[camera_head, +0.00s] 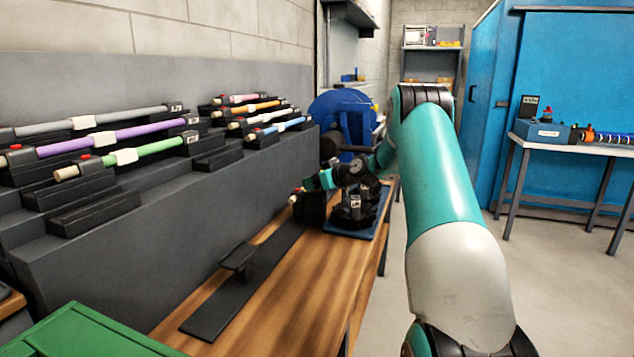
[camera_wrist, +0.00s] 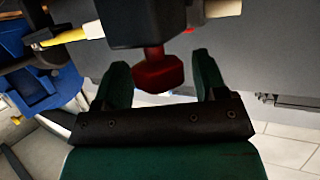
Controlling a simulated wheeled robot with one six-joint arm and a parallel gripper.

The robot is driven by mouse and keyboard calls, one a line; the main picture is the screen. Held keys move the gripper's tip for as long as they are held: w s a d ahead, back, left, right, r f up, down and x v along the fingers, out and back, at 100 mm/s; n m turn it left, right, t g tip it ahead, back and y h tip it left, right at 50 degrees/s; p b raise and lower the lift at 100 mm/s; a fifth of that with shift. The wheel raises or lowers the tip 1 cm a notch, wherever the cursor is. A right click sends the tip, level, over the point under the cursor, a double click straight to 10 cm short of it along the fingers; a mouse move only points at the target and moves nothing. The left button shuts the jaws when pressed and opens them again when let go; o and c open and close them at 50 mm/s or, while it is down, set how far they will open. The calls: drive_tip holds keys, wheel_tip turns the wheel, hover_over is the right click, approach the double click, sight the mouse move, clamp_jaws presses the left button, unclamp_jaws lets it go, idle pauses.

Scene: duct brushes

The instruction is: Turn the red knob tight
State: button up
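The red knob (camera_wrist: 160,72) hangs from a dark block (camera_wrist: 143,20) in the wrist view. My gripper (camera_wrist: 160,52) is open, with one dark green finger on each side of the knob. In the camera_head view, my arm reaches over the far end of the wooden bench. A small red spot, probably the knob (camera_head: 298,190), shows there beside a dark block (camera_head: 311,207). My fingers are too small to make out in that view.
A grey stepped rack (camera_head: 130,225) on the left holds several coloured rods with red knobs. A dark strip (camera_head: 235,290) lies on the wooden bench (camera_head: 300,300). A dark device (camera_head: 355,208) stands on a blue mat beside my wrist. A green box (camera_head: 90,335) is front left.

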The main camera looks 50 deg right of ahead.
drive_tip(key=c, duration=0.7)
drive_tip(key=shift+c, duration=0.2)
